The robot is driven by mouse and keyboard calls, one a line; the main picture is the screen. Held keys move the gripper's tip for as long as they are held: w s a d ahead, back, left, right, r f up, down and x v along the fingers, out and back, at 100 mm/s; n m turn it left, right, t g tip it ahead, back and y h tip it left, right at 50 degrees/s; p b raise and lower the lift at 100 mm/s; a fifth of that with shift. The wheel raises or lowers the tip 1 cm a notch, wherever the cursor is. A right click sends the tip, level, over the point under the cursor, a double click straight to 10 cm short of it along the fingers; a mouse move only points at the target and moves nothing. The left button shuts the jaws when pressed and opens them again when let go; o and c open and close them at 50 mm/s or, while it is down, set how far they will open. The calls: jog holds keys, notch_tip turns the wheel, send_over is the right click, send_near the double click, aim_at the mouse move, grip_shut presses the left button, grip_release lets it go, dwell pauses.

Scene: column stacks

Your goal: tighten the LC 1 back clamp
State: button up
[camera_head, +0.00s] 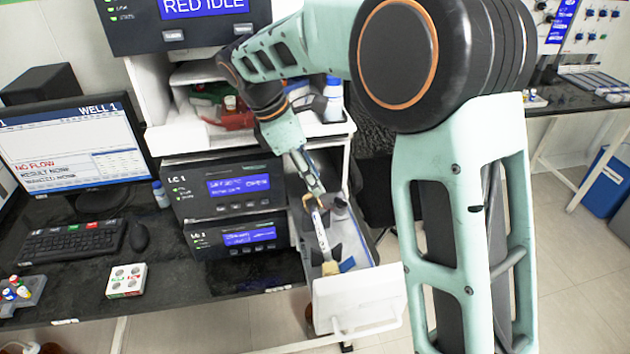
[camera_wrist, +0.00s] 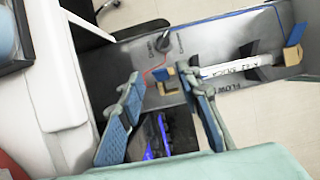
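The LC 1 unit (camera_head: 180,205) has a blue screen that seems to end in "OPEN". A tray (camera_head: 360,280) extends beside it and holds a white column (camera_head: 321,235), which also shows in the wrist view (camera_wrist: 228,68). At the column's back end is a tan clamp block (camera_wrist: 172,86); its handle is not clear. A second tan block (camera_head: 331,268) is at the front end with dark wing shapes near it. My gripper (camera_head: 314,193) is over the back end of the column. In the wrist view its blue-padded fingers (camera_wrist: 158,75) are apart with nothing between them.
A shelf with a white bottle (camera_head: 333,98) is above. Open floor lies right of the tray.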

jog(key=v, duration=1)
jog(key=shift+s+a+r, duration=0.1)
jog(key=shift+c, duration=0.4)
